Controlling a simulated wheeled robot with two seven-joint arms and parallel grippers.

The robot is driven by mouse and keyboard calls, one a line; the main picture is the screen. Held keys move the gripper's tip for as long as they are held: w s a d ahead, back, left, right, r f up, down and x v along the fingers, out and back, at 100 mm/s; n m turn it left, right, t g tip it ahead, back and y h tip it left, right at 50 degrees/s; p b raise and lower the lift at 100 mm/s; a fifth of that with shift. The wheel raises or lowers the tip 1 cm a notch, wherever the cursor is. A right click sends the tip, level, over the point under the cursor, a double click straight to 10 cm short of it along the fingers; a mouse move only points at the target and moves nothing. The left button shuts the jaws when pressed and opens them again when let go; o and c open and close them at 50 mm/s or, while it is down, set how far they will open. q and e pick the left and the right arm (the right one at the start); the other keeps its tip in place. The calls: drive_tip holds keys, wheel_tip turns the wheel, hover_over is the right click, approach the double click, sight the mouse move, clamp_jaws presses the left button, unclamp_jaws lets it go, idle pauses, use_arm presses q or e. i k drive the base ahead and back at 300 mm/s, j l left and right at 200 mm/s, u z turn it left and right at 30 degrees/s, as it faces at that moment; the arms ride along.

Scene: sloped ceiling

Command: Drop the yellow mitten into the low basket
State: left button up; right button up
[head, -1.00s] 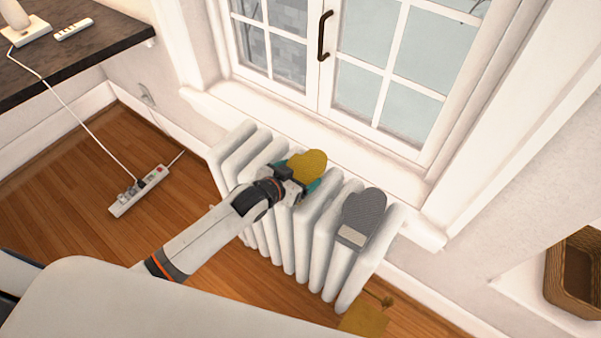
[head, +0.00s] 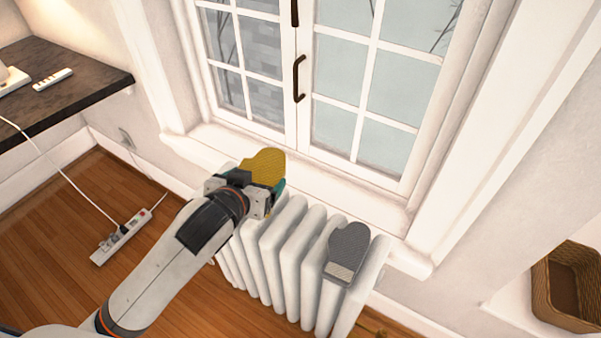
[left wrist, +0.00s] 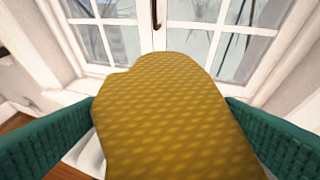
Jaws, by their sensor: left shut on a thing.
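The yellow mitten (head: 266,166) is held by my left gripper (head: 262,190), above the left part of the white radiator. In the left wrist view the mitten (left wrist: 170,120) fills the middle, between the two green fingers. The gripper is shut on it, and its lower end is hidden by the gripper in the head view. A brown wicker basket (head: 541,300) stands at the right edge in a white recess; I cannot tell whether it is the low one. My right gripper is not in view.
A grey mitten (head: 346,252) lies on the right end of the radiator (head: 292,240). Behind are the window sill (head: 300,167) and a window with a dark handle (head: 299,80). A dark countertop (head: 70,90) is at left; a power strip (head: 121,237) lies on the wooden floor.

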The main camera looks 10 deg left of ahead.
sight(551, 284)
drive_tip(key=z, duration=1.2)
